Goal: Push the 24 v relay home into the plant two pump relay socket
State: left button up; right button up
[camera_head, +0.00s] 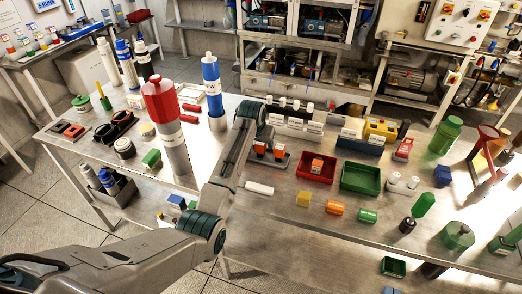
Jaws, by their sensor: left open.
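Small orange relay-like blocks stand in a dark socket base (281,164) near the middle of the table: a left block (260,147) and a right block (279,151). Another orange block (317,165) sits in a red tray (304,174). The labels are too small to read, so I cannot tell which is the 24 V relay or which socket is plant two. My left gripper (264,135) is open, just above and behind the blocks in the dark base. Its fingertips are small here, and I cannot tell whether they touch a block. My right gripper is out of view.
A green tray (361,178) lies right of the red one. A white cylinder (259,188), yellow block (303,199), and orange (335,208) and green (367,215) cylinders lie in front. A tall red-topped cylinder (163,110) stands left of my forearm.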

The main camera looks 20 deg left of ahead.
aim_at(261, 146)
pick_arm(q)
jog(key=x, duration=0.2)
jog(key=shift+w+f+p, duration=0.25)
jog(key=shift+p, duration=0.15)
jog(key=shift+w+f, duration=0.1)
jog(key=shift+f, duration=0.3)
jog(key=c, duration=1.1)
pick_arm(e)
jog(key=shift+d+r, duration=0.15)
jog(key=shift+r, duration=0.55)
